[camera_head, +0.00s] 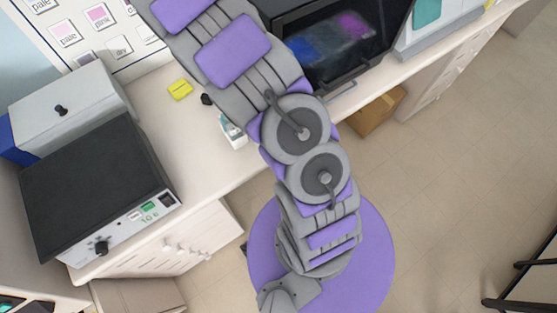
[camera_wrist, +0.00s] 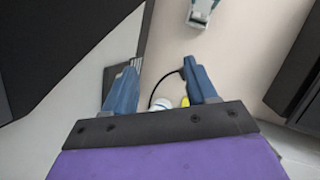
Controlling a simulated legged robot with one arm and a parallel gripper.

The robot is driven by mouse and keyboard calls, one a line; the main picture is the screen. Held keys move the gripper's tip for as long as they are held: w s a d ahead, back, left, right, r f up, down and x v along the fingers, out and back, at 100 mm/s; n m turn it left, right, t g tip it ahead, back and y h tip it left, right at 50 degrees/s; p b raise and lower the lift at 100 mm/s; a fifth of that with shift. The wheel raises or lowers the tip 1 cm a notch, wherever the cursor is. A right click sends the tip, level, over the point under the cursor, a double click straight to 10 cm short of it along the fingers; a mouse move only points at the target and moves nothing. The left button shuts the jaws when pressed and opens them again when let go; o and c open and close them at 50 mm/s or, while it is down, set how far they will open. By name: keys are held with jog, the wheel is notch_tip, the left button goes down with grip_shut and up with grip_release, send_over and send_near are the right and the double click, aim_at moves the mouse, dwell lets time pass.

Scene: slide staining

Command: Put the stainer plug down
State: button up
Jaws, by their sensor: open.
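In the wrist view my gripper (camera_wrist: 159,66) is open, its two blue fingers wide apart with nothing clamped between them. A small white rounded thing (camera_wrist: 162,103) shows low between the fingers, partly hidden by the gripper's dark front bar. A thin black cord (camera_wrist: 165,77) arcs up from near it towards the right finger. This may be the stainer plug and its cord, but I cannot tell for sure. In the head view my arm runs up out of the top of the picture, and the gripper is not seen there.
In the head view, a black-topped device (camera_head: 92,180) with a dial and a grey box (camera_head: 70,108) stand left on the bench. A yellow item (camera_head: 180,89) and a small bottle (camera_head: 233,130) lie near my arm. A dark glass-fronted cabinet (camera_head: 340,45) stands right of it.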

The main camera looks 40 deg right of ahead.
jog(key=s+d+r+m, duration=0.2)
jog(key=s+r, duration=0.3)
jog(key=s, duration=0.5)
jog(key=s+a+f+m+y, duration=0.1)
jog(key=s+a, duration=0.1)
jog(key=s, duration=1.2)
jog(key=s+a+f+m+t+y, duration=0.1)
jog(key=s+a+f+y, duration=0.1)
jog(key=s, duration=1.3)
jog(key=shift+a, duration=0.4)
jog(key=shift+w, duration=0.1)
